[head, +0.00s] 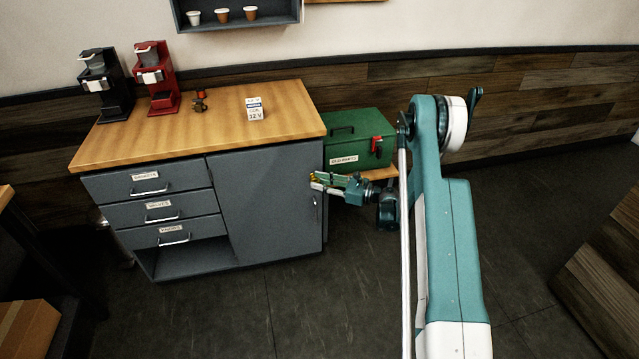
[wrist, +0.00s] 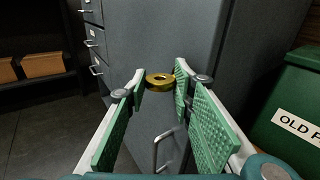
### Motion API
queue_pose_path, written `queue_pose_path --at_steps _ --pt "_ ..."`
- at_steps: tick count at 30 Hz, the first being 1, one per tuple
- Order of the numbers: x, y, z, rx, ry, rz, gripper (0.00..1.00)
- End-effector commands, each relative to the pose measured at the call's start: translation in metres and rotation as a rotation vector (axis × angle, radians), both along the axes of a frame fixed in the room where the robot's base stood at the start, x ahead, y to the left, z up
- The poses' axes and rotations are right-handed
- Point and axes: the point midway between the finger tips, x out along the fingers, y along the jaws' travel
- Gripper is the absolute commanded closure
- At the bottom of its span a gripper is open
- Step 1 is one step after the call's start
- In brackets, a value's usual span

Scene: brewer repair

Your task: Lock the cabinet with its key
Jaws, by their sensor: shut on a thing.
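The grey cabinet (head: 262,210) forms the right part of the wooden-topped counter. Its door looks closed, with a vertical handle (head: 315,208) near its right edge; the handle also shows low in the wrist view (wrist: 158,152). My gripper (head: 316,181) is at the upper right of the door, just above the handle. In the wrist view its green-padded fingers (wrist: 160,80) are shut on the brass key (wrist: 159,84), of which only the ring-shaped head shows clearly. The key's shaft and the lock are hidden, so I cannot tell whether the key is in the lock.
A green "OLD PARTS" box (head: 362,130) stands close on the right of the cabinet. Labelled drawers (head: 150,184) fill the counter's left part. A black brewer (head: 107,92), a red brewer (head: 160,90) and a small white box (head: 255,108) stand on top. The floor in front is clear.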

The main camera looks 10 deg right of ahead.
Motion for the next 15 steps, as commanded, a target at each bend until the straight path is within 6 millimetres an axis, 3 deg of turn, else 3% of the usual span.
queue_pose_path --at_steps 15 --pt "-0.0007 0.003 0.009 -0.367 0.001 0.001 0.87"
